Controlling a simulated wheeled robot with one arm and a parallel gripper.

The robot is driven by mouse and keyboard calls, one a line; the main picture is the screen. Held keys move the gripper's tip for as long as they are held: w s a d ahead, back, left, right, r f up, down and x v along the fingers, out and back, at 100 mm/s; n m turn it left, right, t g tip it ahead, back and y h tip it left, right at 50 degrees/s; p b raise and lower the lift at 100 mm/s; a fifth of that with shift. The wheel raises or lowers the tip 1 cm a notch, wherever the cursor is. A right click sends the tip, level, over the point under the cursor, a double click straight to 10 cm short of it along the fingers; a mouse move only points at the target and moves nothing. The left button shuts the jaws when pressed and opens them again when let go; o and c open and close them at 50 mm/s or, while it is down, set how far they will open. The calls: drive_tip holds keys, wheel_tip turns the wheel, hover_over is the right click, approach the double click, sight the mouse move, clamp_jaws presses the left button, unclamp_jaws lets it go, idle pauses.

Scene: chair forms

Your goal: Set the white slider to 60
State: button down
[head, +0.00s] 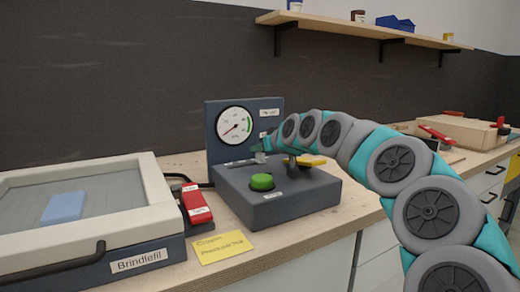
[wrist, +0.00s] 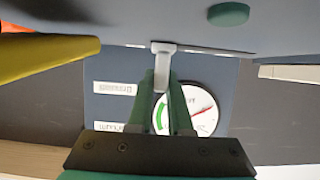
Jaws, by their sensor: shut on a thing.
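The white slider (wrist: 163,48) is a pale T-shaped knob at the edge of the dark control box in the wrist view. In the head view it shows as a small light piece (head: 260,157) on the box top, at the foot of the gauge panel. My gripper (wrist: 163,85) is shut on the slider's stem, with one green finger on each side. In the head view the gripper (head: 268,146) is small and partly hidden by my arm. The gauge (head: 235,125) has a red needle pointing to the lower left and a green band at right. The slider's scale numbers are unreadable.
A green button (head: 262,182) and a yellow handle (head: 311,161) sit on the same box. A red-and-dark device (head: 195,205), a yellow note (head: 222,247) and a pale-framed case (head: 150,190) lie left and in front. A wooden box (head: 460,131) stands at right.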

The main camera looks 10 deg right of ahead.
sight(247, 166)
drive_tip(key=a, duration=0.2)
drive_tip(key=s+a+b, duration=0.1)
drive_tip(key=a, duration=0.1)
drive_tip(key=shift+s+a, duration=0.1)
drive_tip(key=shift+s, duration=0.1)
drive_tip(key=c, duration=0.8)
unclamp_jaws()
drive_tip(key=shift+c, duration=0.2)
drive_tip(key=shift+s, duration=0.1)
drive_tip(key=shift+b+v, duration=0.5)
drive_tip(key=shift+v, duration=3.35)
